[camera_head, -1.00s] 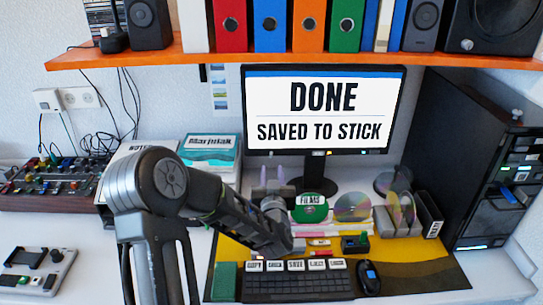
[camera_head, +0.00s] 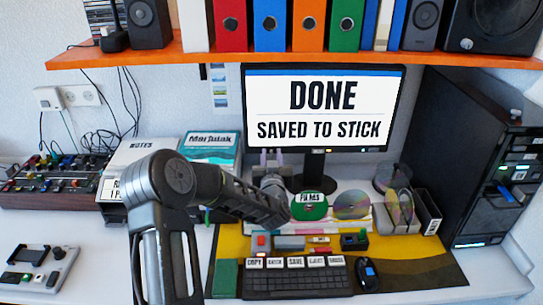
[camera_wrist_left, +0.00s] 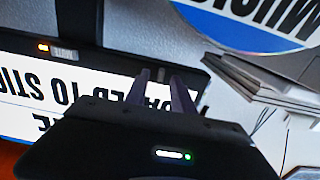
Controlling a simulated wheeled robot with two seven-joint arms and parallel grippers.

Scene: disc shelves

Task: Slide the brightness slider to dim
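The monitor (camera_head: 325,110) shows "DONE, SAVED TO STICK". Its lower bezel appears upside down in the left wrist view, with an orange light (camera_wrist_left: 42,47) and a small grey labelled part (camera_wrist_left: 65,54). I cannot tell which of these, if any, is the brightness slider. My left gripper (camera_head: 271,157) points up in front of the monitor's lower left edge. My right gripper is out of view.
Below the gripper are a keyboard (camera_head: 295,282) with labelled keys, a mouse (camera_head: 367,273) and a green disc (camera_head: 308,208). A blue-green box (camera_head: 210,145) stands left of the monitor. A black tower (camera_head: 470,170) stands right. An orange shelf (camera_head: 180,52) spans above.

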